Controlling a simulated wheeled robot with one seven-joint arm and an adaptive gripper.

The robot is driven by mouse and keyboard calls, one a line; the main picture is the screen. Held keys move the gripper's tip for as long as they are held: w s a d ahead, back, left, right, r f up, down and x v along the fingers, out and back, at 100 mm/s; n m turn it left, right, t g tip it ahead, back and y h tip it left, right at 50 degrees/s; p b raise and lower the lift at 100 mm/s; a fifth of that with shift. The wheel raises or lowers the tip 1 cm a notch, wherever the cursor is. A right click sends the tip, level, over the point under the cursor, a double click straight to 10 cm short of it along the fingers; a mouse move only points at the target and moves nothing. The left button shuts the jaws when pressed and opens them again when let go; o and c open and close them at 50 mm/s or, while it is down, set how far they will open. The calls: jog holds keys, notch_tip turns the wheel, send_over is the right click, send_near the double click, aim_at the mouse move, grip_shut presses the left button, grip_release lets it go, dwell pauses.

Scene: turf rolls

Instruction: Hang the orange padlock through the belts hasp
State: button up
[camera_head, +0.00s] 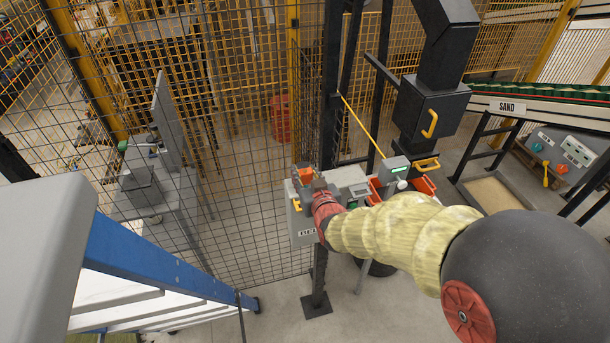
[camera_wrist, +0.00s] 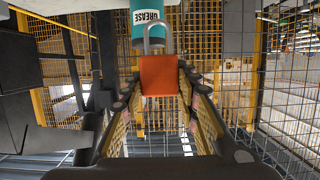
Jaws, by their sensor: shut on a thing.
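The orange padlock (camera_wrist: 159,76) is between the fingertips of my gripper (camera_wrist: 157,88) in the wrist view. Its grey shackle points up, away from the palm. My gripper is shut on the padlock's body. In the head view my gripper (camera_head: 312,184) is in front of a grey panel (camera_head: 302,234) with a partly covered label beginning "BEL". A small orange patch shows there, probably the padlock (camera_head: 305,174). My wrist and arm cover much of the panel. I cannot make out the hasp in either view, nor whether the shackle touches anything.
A teal grease container (camera_wrist: 149,20) is just beyond the shackle. Wire mesh fencing (camera_head: 215,190) stands behind and left of the panel. A blue ladder (camera_head: 150,262) is at lower left. A black box with a yellow handle (camera_head: 428,110) hangs to the right.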

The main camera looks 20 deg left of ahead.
aim_at(305, 186)
jog(key=shift+f+b, duration=2.35)
jog(key=shift+f, duration=0.3)
jog(key=shift+b, duration=1.3)
jog(key=shift+f+b, duration=2.45)
jog(key=shift+f, duration=0.1)
jog(key=o, duration=1.3)
jog(key=shift+s, duration=0.1)
jog(key=v, duration=1.2)
